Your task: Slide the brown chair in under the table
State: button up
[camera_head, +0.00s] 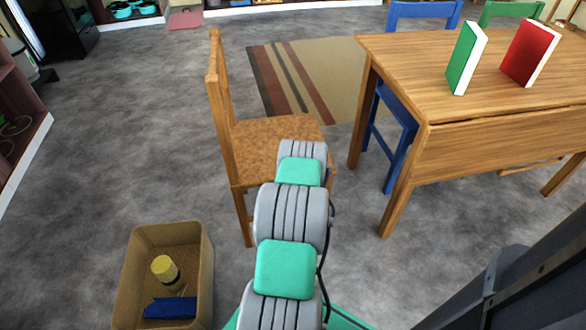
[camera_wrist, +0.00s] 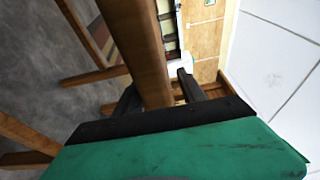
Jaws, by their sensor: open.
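The brown chair (camera_head: 262,131) stands upright left of the wooden table (camera_head: 455,85) in the head view. Its backrest is on the side away from the table, and its seat faces the table across a strip of floor. My arm covers the seat's near right part. My gripper (camera_wrist: 158,82) is hidden behind the arm in the head view. In the wrist view its two dark fingers are apart, with a brown wooden bar (camera_wrist: 142,45) between them. The bar looks like part of the chair, but which part I cannot tell. Whether the fingers touch it is unclear.
A striped rug (camera_head: 310,80) lies behind the brown chair. A bin (camera_head: 140,260) stands at front left.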

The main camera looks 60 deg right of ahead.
jog(key=shift+w+d, duration=0.2)
jog(key=shift+d, duration=0.25)
jog(key=shift+c, duration=0.2)
grip_shut()
dwell(1.0)
